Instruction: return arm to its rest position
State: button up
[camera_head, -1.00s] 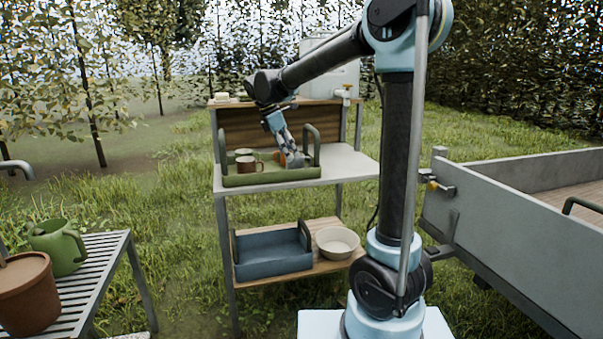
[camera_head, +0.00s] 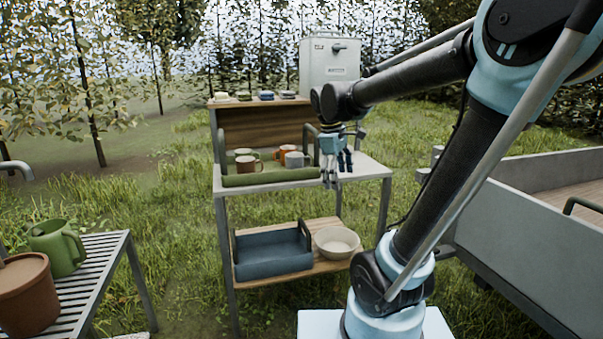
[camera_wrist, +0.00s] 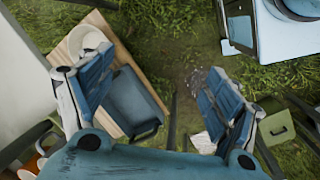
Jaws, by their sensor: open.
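My gripper (camera_head: 337,178) hangs at the right end of the shelf unit's upper top, in front of the right handle of a green tray (camera_head: 262,179). Its fingers point down and are apart, with nothing between them. In the wrist view my gripper (camera_wrist: 155,95) also shows open and empty, with the lower shelf and grass below. My arm bends from the base up to the right and reaches back left to the gripper. The green tray holds several mugs, among them a brown mug (camera_head: 248,163) and a grey mug (camera_head: 296,160).
The shelf unit's lower board carries a blue tray (camera_head: 272,268) and a cream bowl (camera_head: 336,241). A grey cart (camera_head: 535,220) stands at the right. A slatted table (camera_head: 100,258) with a green watering can (camera_head: 60,247) and brown pot (camera_head: 27,295) is at left. Grass lies between.

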jog(key=s+d+f+m+y, duration=0.1)
jog(key=s+d+f+m, duration=0.2)
jog(key=s+f+m, duration=0.2)
jog(key=s+d+f+m+t+y, duration=0.1)
jog(key=s+d+f+m, duration=0.3)
jog(key=s+f, duration=0.6)
jog(key=s+m, duration=0.1)
jog(key=m, duration=0.1)
jog(key=shift+s+d+m, duration=0.2)
jog(key=shift+s+m, duration=0.05)
jog(key=shift+m, duration=0.05)
